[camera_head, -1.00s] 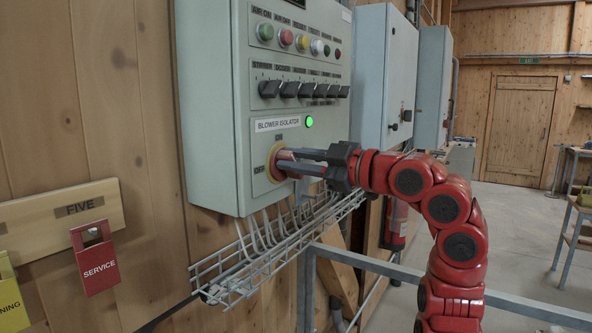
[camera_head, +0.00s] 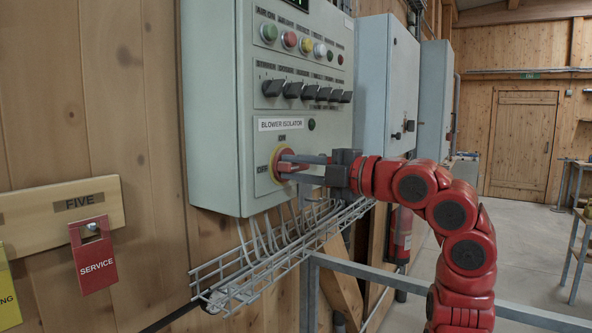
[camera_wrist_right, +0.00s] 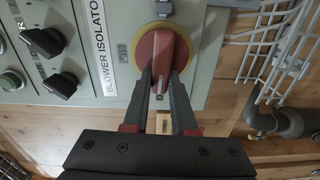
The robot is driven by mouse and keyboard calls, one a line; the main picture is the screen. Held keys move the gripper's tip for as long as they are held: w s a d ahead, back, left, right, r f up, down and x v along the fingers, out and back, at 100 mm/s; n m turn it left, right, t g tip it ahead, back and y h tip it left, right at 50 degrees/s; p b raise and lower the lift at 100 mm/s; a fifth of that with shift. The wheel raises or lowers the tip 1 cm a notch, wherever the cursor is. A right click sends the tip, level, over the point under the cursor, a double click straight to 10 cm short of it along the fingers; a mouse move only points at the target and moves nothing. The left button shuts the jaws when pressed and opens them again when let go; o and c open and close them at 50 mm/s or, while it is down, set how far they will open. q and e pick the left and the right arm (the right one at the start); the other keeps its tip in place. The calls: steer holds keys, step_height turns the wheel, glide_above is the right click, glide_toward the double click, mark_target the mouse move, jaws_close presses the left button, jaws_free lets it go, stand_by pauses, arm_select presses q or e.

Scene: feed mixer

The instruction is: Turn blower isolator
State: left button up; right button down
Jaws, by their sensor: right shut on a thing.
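The blower isolator is a red rotary handle on a yellow round plate (camera_head: 264,168), low on the grey control panel (camera_head: 216,110). ON is marked above it and OFF at its left. The red handle (camera_wrist_right: 163,50) lies level across the panel, in line with OFF. My right gripper (camera_head: 287,167) reaches in from the right and is shut on the handle. In the right wrist view its two fingers (camera_wrist_right: 162,82) lie along both sides of the handle. The indicator lamp (camera_head: 311,124) above right is dark. My left gripper is not in view.
Several black selector switches (camera_head: 309,92) and coloured buttons (camera_head: 305,46) sit above the isolator. A wire cable tray (camera_head: 262,264) runs below the panel. A grey rail (camera_head: 430,294) crosses in front. A red SERVICE padlock tag (camera_head: 95,264) hangs at the left.

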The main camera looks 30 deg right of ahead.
steer(key=shift+f+n, duration=0.1)
steer(key=shift+n, duration=0.3)
steer(key=c, duration=0.7)
jaws_free()
steer(key=b+v, duration=0.3)
steer(key=v, duration=1.4)
steer(key=shift+s+b, duration=0.2)
steer(key=shift+b, duration=0.15)
